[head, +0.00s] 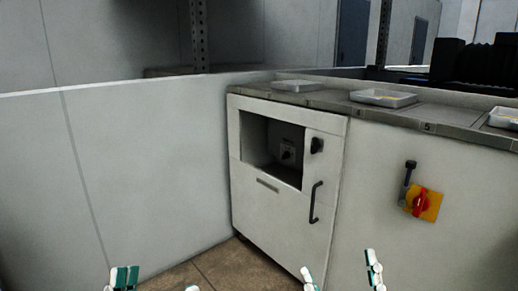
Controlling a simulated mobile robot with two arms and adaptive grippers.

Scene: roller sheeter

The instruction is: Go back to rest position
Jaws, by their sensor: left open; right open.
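My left gripper (157,282) shows at the bottom edge of the head view, left of the middle. Its white and green fingertips are apart, with nothing between them. My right gripper (341,274) shows at the bottom edge, right of the middle. Its fingertips are also apart and empty. Both grippers are apart from each other, and neither is seen to hold anything. Most of both grippers and my arms are below the picture.
A white cabinet (265,212) with an open recess and a black handle (315,202) stands ahead. A red and yellow switch (422,204) is on the right panel. Trays (383,98) lie on the grey counter (330,100). A pale wall (140,170) fills the left.

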